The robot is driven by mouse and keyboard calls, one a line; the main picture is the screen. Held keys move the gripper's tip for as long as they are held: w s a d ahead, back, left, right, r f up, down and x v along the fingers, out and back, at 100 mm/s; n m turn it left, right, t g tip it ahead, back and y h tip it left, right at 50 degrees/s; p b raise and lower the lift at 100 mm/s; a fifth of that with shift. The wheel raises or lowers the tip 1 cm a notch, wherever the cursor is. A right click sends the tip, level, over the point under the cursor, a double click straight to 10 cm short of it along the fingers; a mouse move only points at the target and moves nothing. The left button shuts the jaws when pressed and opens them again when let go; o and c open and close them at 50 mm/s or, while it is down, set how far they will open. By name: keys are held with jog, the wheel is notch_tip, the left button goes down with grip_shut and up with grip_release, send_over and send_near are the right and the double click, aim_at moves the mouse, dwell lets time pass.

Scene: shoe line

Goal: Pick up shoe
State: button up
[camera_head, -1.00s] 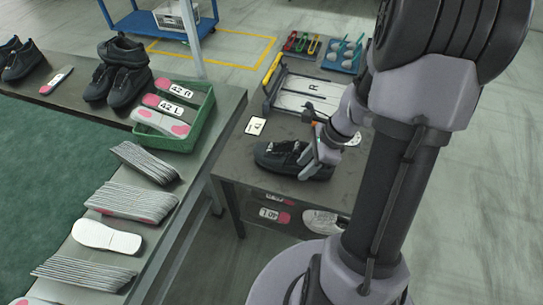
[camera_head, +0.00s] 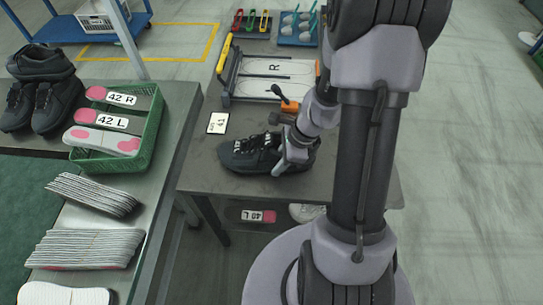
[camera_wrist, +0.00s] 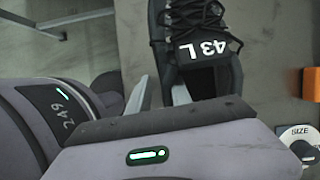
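A black lace-up shoe (camera_head: 240,155) sits upright on the dark table, toe to the left. The wrist view shows its laces and a tongue label reading 43 L (camera_wrist: 208,48). My gripper (camera_head: 287,164) is down at the shoe's heel end. In the wrist view my gripper (camera_wrist: 160,97) has two pale fingers, one outside the shoe's left side and one at the collar opening, with dark shoe wall between them. The fingertips are partly hidden, so I cannot tell whether they press on the wall.
A size card reading 43 (camera_head: 217,123) lies behind the shoe. An orange-topped tool (camera_head: 289,106) and a tray-like fixture marked R (camera_head: 233,92) are close behind. A green crate (camera_head: 151,131) of insoles and insole stacks (camera_head: 92,194) occupy the left bench.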

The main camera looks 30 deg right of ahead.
jog(key=shift+w, duration=0.25)
jog(key=c, duration=0.4)
jog(key=shift+d+r, duration=0.1)
jog(key=shift+d, duration=0.05)
grip_shut()
dwell(0.4)
